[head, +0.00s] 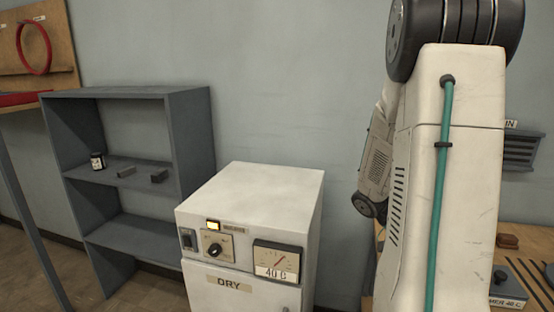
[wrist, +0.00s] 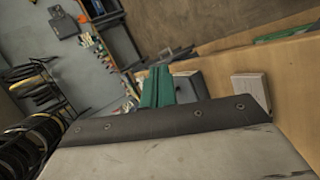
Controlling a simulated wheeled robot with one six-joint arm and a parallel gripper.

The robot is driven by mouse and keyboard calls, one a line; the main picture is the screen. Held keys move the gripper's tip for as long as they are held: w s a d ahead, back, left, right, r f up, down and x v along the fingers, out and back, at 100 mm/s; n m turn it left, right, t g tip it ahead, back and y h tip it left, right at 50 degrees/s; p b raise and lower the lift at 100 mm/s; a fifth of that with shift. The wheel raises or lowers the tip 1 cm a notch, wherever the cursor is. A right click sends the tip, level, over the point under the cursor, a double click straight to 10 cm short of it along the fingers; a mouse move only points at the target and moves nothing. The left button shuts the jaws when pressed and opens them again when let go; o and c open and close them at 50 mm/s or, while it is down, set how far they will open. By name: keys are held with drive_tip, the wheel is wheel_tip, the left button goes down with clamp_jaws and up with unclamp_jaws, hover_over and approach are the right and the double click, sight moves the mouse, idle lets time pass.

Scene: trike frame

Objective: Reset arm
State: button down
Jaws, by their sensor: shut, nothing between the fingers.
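My arm (head: 456,170) fills the right side of the head view, raised and folded, with a teal cable along it. Its gripper end is hidden or outside the head view. In the wrist view my gripper (wrist: 158,72) shows as two green fingers, shut together with nothing between them. The fingers appear in front of a wooden surface and a grey object, and I cannot tell how far off these are.
A white dryer cabinet (head: 249,190) labelled DRY stands at centre. A grey shelf (head: 190,140) with a small jar (head: 97,161) and two dark blocks is at left. A wooden bench is at right. In the wrist view, tyres (wrist: 35,135) hang at left.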

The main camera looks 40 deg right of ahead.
drive_tip(key=w+a+r+n+t+y, duration=0.1)
drive_tip(key=w+a+r+n+t, duration=0.15)
drive_tip(key=a, duration=0.45)
drive_tip(key=w+a+r+n+t, duration=0.2)
drive_tip(key=w+a+n, duration=0.2)
drive_tip(key=a, duration=0.2)
drive_tip(key=w+a+r+n+t+y, duration=0.1)
drive_tip(key=w+a+r+n+t, duration=0.15)
drive_tip(key=a, duration=0.45)
drive_tip(key=a+r+n+t, duration=0.2)
drive_tip(key=a+n, duration=0.1)
drive_tip(key=a, duration=0.4)
drive_tip(key=a+r+n+t+y, duration=0.1)
drive_tip(key=a+r+n+t, duration=0.2)
drive_tip(key=a, duration=0.4)
drive_tip(key=shift+a+r, duration=0.15)
drive_tip(key=shift+a, duration=0.05)
